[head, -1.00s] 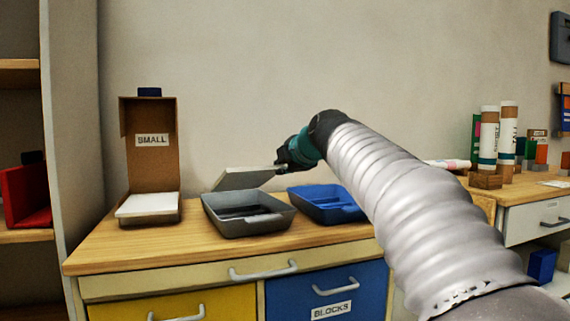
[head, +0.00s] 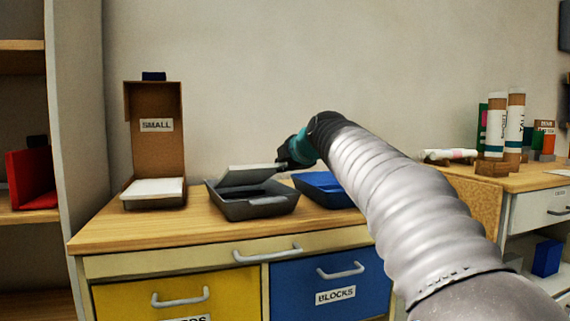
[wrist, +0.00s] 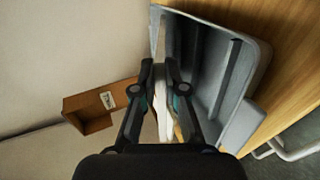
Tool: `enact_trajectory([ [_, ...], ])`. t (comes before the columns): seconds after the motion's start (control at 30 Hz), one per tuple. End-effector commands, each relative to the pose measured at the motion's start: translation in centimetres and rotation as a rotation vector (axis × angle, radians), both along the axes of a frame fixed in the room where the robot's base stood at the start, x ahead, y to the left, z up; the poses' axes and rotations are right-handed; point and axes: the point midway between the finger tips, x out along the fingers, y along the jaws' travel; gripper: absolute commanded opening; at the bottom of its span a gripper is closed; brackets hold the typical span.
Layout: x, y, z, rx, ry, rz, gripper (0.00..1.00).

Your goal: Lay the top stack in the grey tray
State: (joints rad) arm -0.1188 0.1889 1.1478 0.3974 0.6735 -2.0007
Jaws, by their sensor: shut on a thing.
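My gripper (head: 284,164) is shut on the edge of a thin, pale stack (head: 250,174). The stack is tilted, with its lower part at or just inside the back of the grey tray (head: 262,210). I cannot tell whether it touches the tray floor. In the wrist view my gripper (wrist: 160,68) has the white stack (wrist: 163,112) between its fingers, mostly hidden by them, with the grey tray (wrist: 238,62) just to the right.
A brown box (head: 155,105) labelled SMALL stands open at the left with another white stack (head: 155,187) in it. A blue tray (head: 325,188) is close on the right of the grey tray. Wooden counter (head: 110,232) is bare in front.

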Motion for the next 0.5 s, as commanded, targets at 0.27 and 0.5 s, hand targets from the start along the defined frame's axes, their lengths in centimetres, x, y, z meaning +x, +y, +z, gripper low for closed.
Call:
enact_trajectory([
  [0.27,0.07,0.06,-0.03,0.001,-0.003,0.000,0.00],
  [0.5,0.07,0.05,-0.04,0.001,-0.003,0.000,0.36],
])
